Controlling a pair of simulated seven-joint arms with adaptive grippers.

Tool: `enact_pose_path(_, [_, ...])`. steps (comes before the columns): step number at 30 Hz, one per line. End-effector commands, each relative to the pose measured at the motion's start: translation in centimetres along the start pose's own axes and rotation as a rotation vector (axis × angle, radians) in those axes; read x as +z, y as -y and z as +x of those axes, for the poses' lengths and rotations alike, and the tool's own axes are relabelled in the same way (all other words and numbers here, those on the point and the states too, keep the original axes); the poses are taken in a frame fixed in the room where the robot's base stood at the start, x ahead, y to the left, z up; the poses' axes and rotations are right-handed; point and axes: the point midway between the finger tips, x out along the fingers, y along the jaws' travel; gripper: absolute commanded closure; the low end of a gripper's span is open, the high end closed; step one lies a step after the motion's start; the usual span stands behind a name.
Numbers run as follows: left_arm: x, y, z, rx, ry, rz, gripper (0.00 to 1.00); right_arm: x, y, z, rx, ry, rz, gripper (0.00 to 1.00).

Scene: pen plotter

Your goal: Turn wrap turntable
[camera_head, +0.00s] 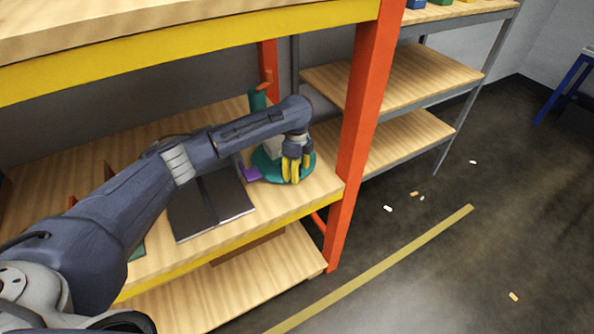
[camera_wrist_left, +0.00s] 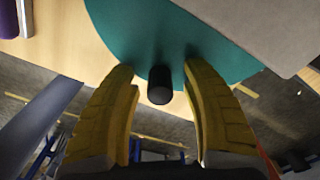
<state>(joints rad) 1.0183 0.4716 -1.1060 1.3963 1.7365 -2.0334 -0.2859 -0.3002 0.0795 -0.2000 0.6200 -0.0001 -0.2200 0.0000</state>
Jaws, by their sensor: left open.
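The teal round turntable (camera_head: 265,168) lies on the wooden shelf near the orange-red post. It also fills the top middle of the left wrist view (camera_wrist_left: 135,35). A black peg (camera_wrist_left: 160,85) stands at its rim. A pale grey block (camera_wrist_left: 275,30) sits over the disc at the upper right of that view. My left gripper (camera_head: 291,172) is over the turntable's near edge, its yellow fingers pointing down. In the wrist view its fingers (camera_wrist_left: 160,70) are open, one on each side of the peg. I cannot tell whether they touch it. My right gripper is not in view.
A purple piece (camera_head: 250,174) lies left of the turntable, and a green column (camera_head: 257,100) with an orange top stands behind it. A dark flat panel (camera_head: 220,200) is on the shelf further left. The orange-red post (camera_head: 362,110) and upper shelf's yellow beam (camera_head: 190,48) bound the space.

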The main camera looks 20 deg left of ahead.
Motion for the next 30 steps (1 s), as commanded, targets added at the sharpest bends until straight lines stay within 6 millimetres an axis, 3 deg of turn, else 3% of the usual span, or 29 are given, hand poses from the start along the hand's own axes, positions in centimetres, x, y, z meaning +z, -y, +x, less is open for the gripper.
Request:
enact_pose_path(9, [-0.02, -0.01, 0.07, 0.0, 0.0, 0.0, 0.53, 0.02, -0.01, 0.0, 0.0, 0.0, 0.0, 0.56])
enact_pose_path(21, [-0.02, -0.02, 0.06, 0.0, 0.0, 0.0, 1.0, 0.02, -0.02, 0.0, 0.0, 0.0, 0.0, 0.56])
enact_pose_path(30, [0.02, -0.02, 0.07, 0.001, 0.001, 0.0, 1.0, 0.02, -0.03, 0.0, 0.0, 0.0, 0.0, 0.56])
